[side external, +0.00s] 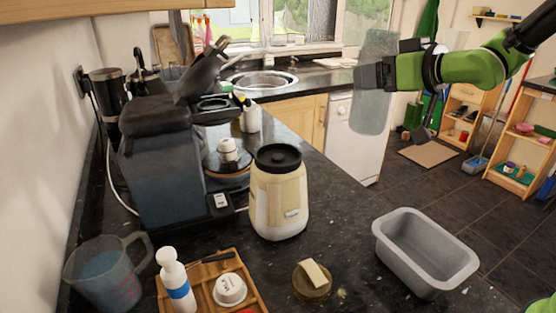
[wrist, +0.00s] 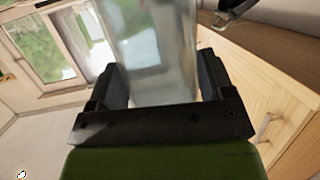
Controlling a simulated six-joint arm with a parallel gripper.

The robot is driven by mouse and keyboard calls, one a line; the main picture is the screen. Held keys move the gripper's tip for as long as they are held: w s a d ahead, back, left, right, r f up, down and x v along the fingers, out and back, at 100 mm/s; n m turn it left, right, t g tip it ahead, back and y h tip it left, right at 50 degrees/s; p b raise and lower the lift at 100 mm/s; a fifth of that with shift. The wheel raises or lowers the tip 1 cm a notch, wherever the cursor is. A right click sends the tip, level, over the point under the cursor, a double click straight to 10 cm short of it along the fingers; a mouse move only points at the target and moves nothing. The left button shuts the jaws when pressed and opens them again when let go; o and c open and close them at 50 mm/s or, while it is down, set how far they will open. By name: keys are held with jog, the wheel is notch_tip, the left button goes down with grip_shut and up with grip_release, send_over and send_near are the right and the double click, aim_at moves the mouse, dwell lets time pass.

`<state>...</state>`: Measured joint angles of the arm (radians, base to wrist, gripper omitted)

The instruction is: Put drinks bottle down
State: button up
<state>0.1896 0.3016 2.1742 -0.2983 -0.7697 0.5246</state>
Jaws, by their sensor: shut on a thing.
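The drinks bottle (side external: 374,112) is a clear, greyish translucent vessel, held upright in the air at the upper right of the side external view. My gripper (side external: 372,76) comes in from the right and is shut around the bottle's upper-middle part. In the wrist view the bottle (wrist: 153,55) stands between the two dark fingers of my gripper (wrist: 158,85). The bottle's base is clear of any surface, above the floor side of the counter and in front of the white appliance.
Bare counter lies between the jar and the tin.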

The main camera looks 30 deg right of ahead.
jog(key=w+a+r+n+g+y, duration=0.1)
jog(key=w+a+r+n+y, duration=0.15)
jog(key=a, duration=0.55)
jog(key=w+a+r+n+g+y, duration=0.1)
jog(key=w+a+r+n+y, duration=0.2)
jog(key=a, duration=0.5)
notch_tip(320, 180, down, 10)
jog(key=shift+f+y, duration=0.25)
jog(key=shift+y, duration=0.2)
jog(key=shift+a+f, duration=0.1)
jog(key=o, duration=1.1)
jog(key=shift+c, duration=0.2)
